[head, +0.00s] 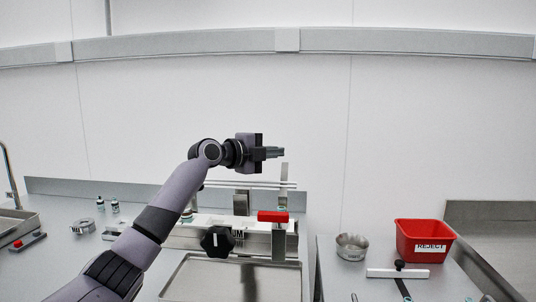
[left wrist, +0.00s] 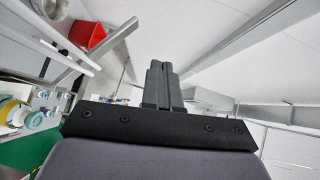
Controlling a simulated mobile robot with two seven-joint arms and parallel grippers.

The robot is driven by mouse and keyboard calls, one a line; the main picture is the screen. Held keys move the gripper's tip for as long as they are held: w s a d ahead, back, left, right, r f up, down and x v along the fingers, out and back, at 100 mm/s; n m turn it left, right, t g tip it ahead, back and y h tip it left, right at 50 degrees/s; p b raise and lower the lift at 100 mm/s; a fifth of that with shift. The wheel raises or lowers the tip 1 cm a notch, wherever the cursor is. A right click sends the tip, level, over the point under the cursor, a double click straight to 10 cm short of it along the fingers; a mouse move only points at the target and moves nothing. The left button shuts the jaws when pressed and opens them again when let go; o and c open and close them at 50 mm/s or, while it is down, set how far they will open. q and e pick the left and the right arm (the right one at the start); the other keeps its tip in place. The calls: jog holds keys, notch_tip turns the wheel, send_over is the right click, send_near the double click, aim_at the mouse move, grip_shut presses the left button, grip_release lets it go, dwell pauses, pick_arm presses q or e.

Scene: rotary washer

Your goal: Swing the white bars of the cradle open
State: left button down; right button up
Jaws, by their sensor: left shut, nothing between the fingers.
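The cradle (head: 255,238) stands on the bench behind a shallow metal tray, with a black knob on its front and a red block (head: 272,216) at its right end. Its thin white bars (head: 250,184) run level across the top; my left arm hides their left end. My left gripper (head: 275,153) is above the bars near their right end, pointing right. It looks apart from them. Its fingers are shut and empty; they also show in the left wrist view (left wrist: 162,82). Pale bars cross the upper left of that view (left wrist: 48,36). My right gripper is in neither view.
A red bin marked REJECT (head: 425,241), a metal bowl (head: 352,247) and a white bar with a black knob (head: 398,273) are on the right bench. Small bottles (head: 107,205) and a metal dish (head: 82,227) stand at left. The metal tray (head: 181,284) lies in front.

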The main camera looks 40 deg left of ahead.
pick_arm(q)
jog(key=s+a+r+b, duration=0.2)
jog(key=s+a+r, duration=0.2)
jog(key=s+r, duration=0.2)
jog(key=shift+s+r, duration=0.25)
jog(key=shift+s, duration=0.2)
dwell(0.4)
